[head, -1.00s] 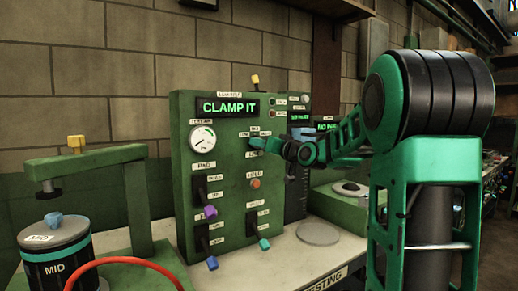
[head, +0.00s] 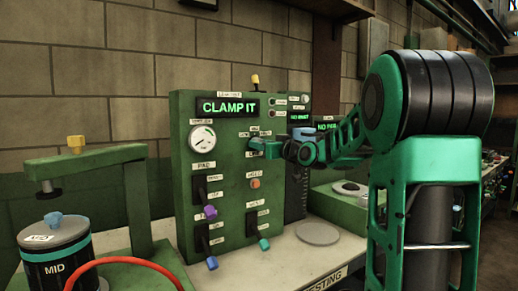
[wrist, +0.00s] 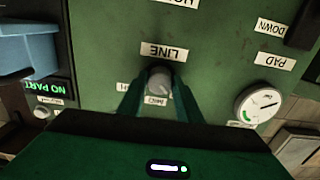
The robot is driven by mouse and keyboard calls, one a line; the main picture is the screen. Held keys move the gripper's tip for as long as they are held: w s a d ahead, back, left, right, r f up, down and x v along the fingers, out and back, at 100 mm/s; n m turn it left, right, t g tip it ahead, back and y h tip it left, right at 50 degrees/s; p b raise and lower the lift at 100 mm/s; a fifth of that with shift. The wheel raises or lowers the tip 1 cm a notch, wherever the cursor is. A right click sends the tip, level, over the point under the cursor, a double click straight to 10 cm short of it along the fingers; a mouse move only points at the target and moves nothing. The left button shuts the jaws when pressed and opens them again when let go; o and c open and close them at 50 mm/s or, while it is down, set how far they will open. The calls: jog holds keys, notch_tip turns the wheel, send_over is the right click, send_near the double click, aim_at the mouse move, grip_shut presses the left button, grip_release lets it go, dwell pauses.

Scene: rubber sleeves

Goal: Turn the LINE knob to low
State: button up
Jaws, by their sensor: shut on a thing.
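The green control panel (head: 225,177) stands on the bench in the head view. The LINE knob (wrist: 159,80) is a small grey round knob in the wrist view, which shows the panel upside down. The LINE label (wrist: 168,51) is just above it in that picture, with a MID label (wrist: 156,101) below it. My gripper (head: 258,147) reaches the panel from the right. In the wrist view my gripper (wrist: 158,84) has a finger on each side of the knob and is shut on it. The knob's pointer direction is not clear.
A round gauge (wrist: 259,103) is close beside the knob. Levers with a purple grip (head: 210,212), a blue grip (head: 212,263) and a teal grip (head: 264,244) stick out below. A MID canister (head: 58,265) stands at the left, near a red hose (head: 125,262).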

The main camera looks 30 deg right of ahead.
jog(key=shift+f, duration=0.1)
jog(key=o, duration=1)
jog(key=shift+o, duration=0.2)
jog(key=s, duration=1)
jog(key=shift+s+d, duration=0.15)
jog(key=shift+s, duration=0.2)
